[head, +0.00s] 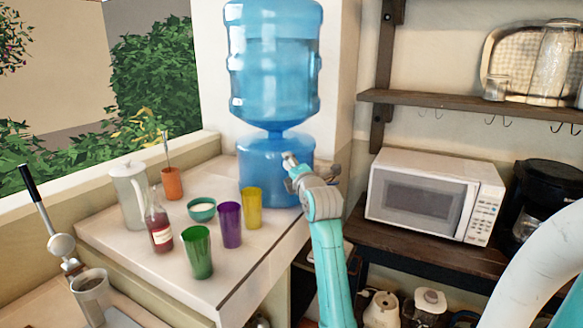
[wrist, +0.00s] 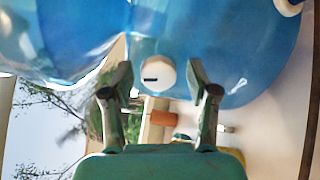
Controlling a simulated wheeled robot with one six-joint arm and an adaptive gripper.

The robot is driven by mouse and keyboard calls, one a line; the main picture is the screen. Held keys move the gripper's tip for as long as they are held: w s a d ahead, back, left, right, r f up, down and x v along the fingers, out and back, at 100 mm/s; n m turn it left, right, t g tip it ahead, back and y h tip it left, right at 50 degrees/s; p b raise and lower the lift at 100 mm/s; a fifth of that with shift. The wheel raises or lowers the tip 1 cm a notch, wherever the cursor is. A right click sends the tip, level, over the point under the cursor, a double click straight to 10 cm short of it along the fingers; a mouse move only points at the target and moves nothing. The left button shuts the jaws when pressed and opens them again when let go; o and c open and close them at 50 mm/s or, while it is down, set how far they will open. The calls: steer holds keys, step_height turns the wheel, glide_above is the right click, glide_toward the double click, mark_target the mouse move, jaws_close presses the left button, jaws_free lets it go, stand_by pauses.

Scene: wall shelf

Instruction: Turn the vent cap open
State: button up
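The vent cap (wrist: 155,75) is a round white knob with a short dark mark, lying level in the wrist picture, at its left side. It sits on the blue water dispenser (wrist: 222,62), whose base (head: 255,172) and large bottle (head: 274,75) show in the head view. My gripper (wrist: 160,70) is open in the wrist view, one finger on each side of the cap. Gaps show between fingers and cap; whether the fingertips reach its depth is unclear. In the head view my gripper (head: 290,160) is in front of the base, and the cap cannot be made out clearly.
On the white counter (head: 120,238) stand green (head: 198,252), purple (head: 230,224) and yellow (head: 252,207) cups, a bowl (head: 202,209), a red bottle (head: 159,222) and a clear jug (head: 130,195). A microwave (head: 412,192) stands to the right.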

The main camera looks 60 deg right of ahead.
steer(key=v, duration=1.2)
stand_by(0.6)
